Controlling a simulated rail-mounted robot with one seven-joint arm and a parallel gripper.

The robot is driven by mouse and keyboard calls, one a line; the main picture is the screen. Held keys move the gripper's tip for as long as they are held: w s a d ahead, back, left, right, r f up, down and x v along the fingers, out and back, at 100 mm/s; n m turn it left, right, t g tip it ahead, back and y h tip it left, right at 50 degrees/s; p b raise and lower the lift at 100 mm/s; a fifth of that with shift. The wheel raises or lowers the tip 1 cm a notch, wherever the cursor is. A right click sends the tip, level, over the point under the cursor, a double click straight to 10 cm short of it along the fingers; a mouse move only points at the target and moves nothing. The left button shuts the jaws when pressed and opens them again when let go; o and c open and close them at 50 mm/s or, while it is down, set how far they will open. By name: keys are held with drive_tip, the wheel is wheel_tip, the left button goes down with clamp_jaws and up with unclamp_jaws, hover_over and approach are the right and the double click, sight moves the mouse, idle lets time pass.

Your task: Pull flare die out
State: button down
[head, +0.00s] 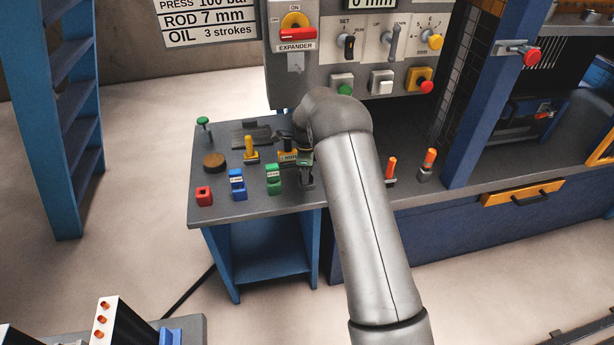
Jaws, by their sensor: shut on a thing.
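My gripper (304,160) is low over the right side of the grey side table (222,211), mostly hidden by my own wrist. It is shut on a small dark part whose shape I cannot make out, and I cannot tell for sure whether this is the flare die. A yellow labelled block (288,157) is right beside the fingers on the left. A green labelled block (273,180), a blue labelled block (237,185) and a red block (204,196) stand in a row to the left.
A yellow peg (250,149), a brown disc (213,160) and a green-topped pin (203,124) stand on the table's left half. The expander control panel (370,50) rises behind. Two orange-handled pieces (429,163) stand on the machine bed at right.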

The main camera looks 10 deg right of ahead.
drive_tip(key=shift+r, duration=0.6)
drive_tip(key=shift+r+p, duration=2.1)
drive_tip(key=shift+r, duration=1.6)
